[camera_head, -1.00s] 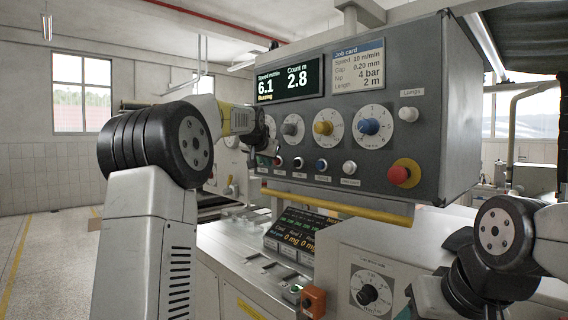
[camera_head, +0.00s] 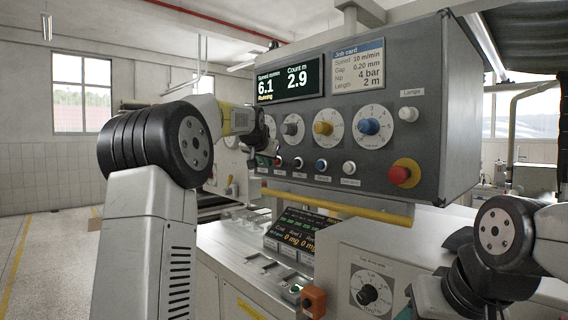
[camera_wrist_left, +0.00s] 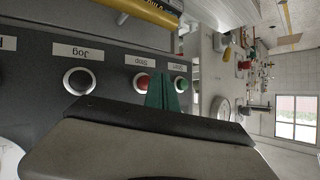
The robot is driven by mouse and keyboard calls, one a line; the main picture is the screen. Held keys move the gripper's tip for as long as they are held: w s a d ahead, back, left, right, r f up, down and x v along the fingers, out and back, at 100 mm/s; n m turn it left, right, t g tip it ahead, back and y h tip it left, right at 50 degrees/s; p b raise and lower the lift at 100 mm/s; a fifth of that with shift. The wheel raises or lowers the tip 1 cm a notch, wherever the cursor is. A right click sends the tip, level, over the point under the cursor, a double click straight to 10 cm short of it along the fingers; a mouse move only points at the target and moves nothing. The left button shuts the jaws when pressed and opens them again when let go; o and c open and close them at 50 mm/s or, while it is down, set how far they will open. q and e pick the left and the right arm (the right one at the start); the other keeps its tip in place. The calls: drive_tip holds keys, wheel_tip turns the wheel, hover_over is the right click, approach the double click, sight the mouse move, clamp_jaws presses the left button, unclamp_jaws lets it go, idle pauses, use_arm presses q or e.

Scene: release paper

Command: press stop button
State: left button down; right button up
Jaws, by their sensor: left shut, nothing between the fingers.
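The stop button is a red button in a silver ring, labelled "Stop", and it shows in the left wrist view (camera_wrist_left: 143,84), where the picture is upside down. In the head view the red button (camera_head: 277,161) is small on the lower row of the grey control panel (camera_head: 416,140). The green start button (camera_wrist_left: 181,84) is beside it. My left gripper (camera_wrist_left: 162,94) is shut and empty; its green fingers appear between the red and green buttons and partly cover their edges. In the head view the left gripper (camera_head: 263,160) is at the panel's lower left; contact cannot be told.
The display (camera_head: 290,80) reads 6.1, 2.9 and "Running". Black, blue and white buttons continue the row, with dials above. A red mushroom knob (camera_head: 400,174) on yellow is at the right. A yellow bar (camera_head: 340,205) runs below the panel. My right arm is at the lower right.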

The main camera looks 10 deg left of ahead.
use_arm(q)
drive_tip(key=shift+w+d, duration=0.25)
drive_tip(key=shift+w, duration=0.05)
drive_tip(key=shift+w+d, duration=0.3)
drive_tip(key=shift+w, duration=0.05)
idle(1.0)
drive_tip(key=shift+s+a, duration=0.5)
drive_tip(key=shift+s, duration=0.15)
drive_tip(key=shift+s+a, duration=0.85)
drive_tip(key=shift+s, duration=0.2)
drive_tip(key=shift+s+a, duration=0.75)
drive_tip(key=shift+s, duration=0.2)
